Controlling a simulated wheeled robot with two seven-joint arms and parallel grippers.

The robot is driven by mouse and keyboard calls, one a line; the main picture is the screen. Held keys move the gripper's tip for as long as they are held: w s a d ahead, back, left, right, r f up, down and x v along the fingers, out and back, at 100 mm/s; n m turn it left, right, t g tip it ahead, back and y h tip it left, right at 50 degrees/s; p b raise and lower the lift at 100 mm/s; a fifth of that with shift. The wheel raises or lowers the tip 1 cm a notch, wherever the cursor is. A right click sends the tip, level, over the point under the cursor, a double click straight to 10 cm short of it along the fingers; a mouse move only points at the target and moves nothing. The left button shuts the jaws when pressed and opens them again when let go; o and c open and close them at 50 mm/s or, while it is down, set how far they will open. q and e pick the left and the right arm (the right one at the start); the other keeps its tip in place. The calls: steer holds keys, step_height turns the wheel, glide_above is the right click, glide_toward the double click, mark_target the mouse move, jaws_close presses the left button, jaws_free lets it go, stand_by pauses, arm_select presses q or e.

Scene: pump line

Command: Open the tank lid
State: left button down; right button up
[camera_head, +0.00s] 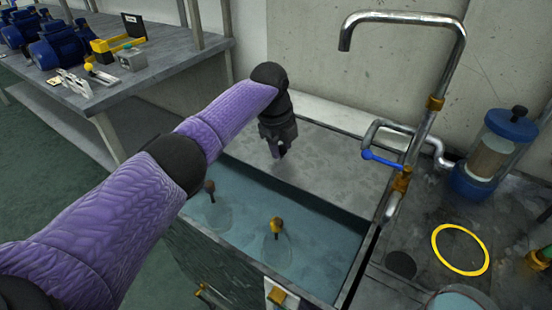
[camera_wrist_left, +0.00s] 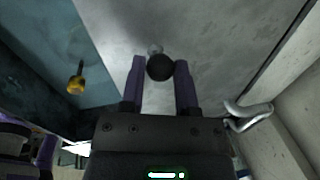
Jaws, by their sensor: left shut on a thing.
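The tank lid (camera_head: 335,168) is a grey, mottled metal panel over the back part of the tank (camera_head: 365,268). The front part of the tank is uncovered and shows blue-green water. My left gripper (camera_head: 281,153) points down at the lid's left part, with its fingertips at the panel. In the left wrist view, my left gripper (camera_wrist_left: 160,72) is shut on a round black knob (camera_wrist_left: 159,68) on the lid (camera_wrist_left: 205,45). The arm hides the tank's left side in the head view. My right gripper is not in view.
Two floats (camera_head: 276,226) (camera_head: 209,187) stand in the water. A bent metal pipe (camera_head: 425,100) with a blue-handled valve (camera_head: 381,159) rises at the tank's right. A blue-capped clear cylinder (camera_head: 490,155) and yellow ring (camera_head: 460,249) are farther right. A workbench (camera_head: 165,65) stands back left.

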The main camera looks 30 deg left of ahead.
arm_select(q)
steer(key=c, duration=0.7)
jaws_free()
steer(key=o, duration=0.3)
steer(key=shift+o, duration=0.2)
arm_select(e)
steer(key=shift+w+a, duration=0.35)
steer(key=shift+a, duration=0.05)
arm_select(q)
steer(key=shift+r, duration=0.2)
step_height(320, 180, up, 9)
steer(key=s+p, duration=0.1)
steer(key=p, duration=0.4)
steer(key=shift+s+a+r, duration=0.15)
steer(key=shift+s+a, duration=0.15)
steer(key=shift+s, duration=0.1)
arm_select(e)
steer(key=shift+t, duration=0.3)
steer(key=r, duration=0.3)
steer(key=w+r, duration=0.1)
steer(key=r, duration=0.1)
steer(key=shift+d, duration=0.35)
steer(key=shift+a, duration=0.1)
